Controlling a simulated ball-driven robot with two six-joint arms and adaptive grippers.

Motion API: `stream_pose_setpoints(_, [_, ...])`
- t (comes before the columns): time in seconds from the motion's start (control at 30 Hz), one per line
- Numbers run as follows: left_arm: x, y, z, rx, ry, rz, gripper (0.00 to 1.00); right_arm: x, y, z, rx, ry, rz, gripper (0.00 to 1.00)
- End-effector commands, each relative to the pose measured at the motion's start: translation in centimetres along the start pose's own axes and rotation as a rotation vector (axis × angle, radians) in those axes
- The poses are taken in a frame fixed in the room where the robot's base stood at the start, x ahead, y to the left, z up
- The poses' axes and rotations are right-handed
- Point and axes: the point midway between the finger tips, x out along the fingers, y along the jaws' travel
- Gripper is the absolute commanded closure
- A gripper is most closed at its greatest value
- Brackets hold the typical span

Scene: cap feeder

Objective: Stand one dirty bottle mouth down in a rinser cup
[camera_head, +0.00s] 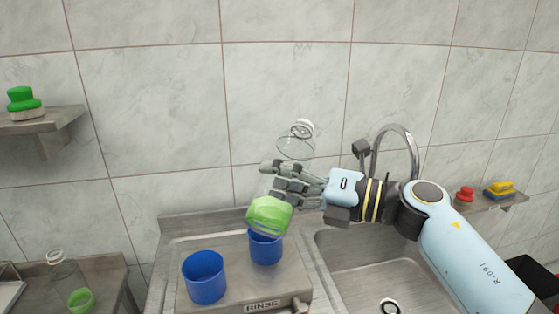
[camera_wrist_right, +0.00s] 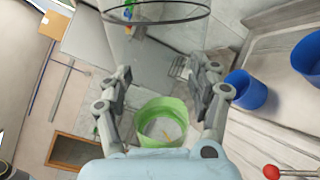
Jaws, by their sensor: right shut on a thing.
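My right gripper (camera_head: 290,182) is shut around a clear bottle (camera_head: 296,146) with a green lower part (camera_head: 268,216). The bottle's neck points up and leans a little right, its green end down, just above and in front of the back blue cup (camera_head: 266,250). A front blue cup (camera_head: 205,280) stands to the left on the rinser, looking empty. The wrist view shows the green part (camera_wrist_right: 162,112) between the fingers (camera_wrist_right: 162,92) and both blue cups at right. Another clear bottle with a green band (camera_head: 80,300) stands at the lower left. My left gripper is out of view.
The metal rinser block (camera_head: 232,298) carries a RINSE label. A sink basin (camera_head: 350,270) and curved tap (camera_head: 408,140) are at right. A left shelf (camera_head: 42,122) holds a green-topped brush; a right shelf (camera_head: 490,203) holds a red item and a sponge.

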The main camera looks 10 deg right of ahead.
Motion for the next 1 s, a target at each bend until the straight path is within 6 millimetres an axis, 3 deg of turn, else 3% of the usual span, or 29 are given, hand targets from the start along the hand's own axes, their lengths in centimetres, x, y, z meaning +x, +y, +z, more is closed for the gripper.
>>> stream_pose_setpoints(1.0, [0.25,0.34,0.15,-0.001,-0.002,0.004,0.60,-0.02,-0.20,-0.13,1.866,-0.001,0.003,0.60])
